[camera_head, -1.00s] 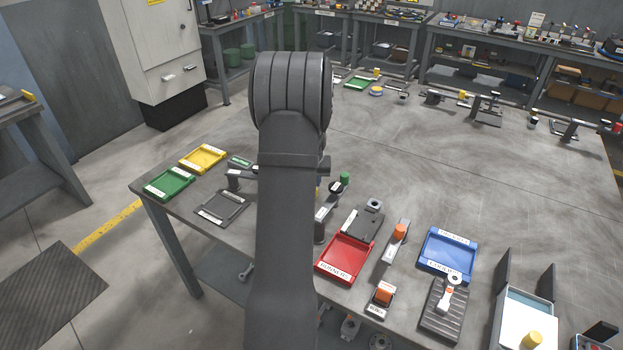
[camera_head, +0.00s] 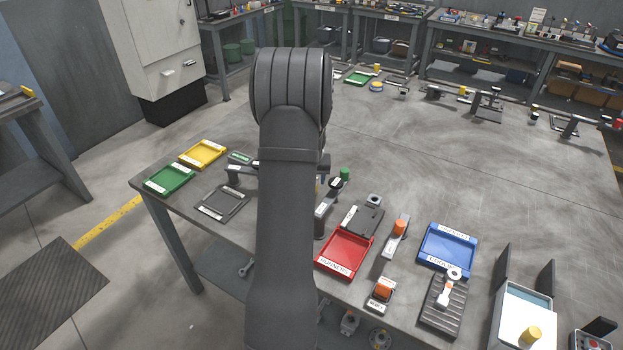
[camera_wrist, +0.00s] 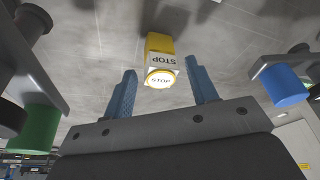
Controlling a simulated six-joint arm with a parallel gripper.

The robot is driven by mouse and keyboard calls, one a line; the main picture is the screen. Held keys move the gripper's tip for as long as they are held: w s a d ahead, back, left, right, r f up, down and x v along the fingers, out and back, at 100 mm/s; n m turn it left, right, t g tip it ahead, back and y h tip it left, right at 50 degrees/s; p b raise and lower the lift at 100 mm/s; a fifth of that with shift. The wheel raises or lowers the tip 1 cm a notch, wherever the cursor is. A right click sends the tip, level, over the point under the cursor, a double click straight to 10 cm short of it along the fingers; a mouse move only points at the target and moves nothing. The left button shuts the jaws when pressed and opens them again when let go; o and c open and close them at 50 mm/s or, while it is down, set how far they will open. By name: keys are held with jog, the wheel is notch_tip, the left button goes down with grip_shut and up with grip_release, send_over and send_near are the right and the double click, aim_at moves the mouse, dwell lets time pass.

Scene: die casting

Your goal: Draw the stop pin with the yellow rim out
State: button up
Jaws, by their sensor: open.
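The stop pin (camera_wrist: 159,78) shows in the wrist view. It has a yellow body, a white STOP label and a round white face marked STOP with a yellow rim. My gripper (camera_wrist: 161,66) is open, with one blue finger on each side of the pin and a visible gap to each in the picture. I cannot tell how deep the fingers reach along the pin. In the head view my own arm hides the gripper, and I cannot make out this pin there.
In the wrist view a green cylinder (camera_wrist: 35,128) hangs from a grey bracket at left, and a blue cylinder (camera_wrist: 284,85) from one at right. In the head view a red tray (camera_head: 344,255), a blue tray (camera_head: 447,248) and small fixtures line the near table edge. The table's middle is mostly clear.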

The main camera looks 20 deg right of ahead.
jog(key=v, duration=1.7)
jog(key=shift+s, duration=0.1)
jog(key=x, duration=1.7)
jog(key=shift+f, duration=0.15)
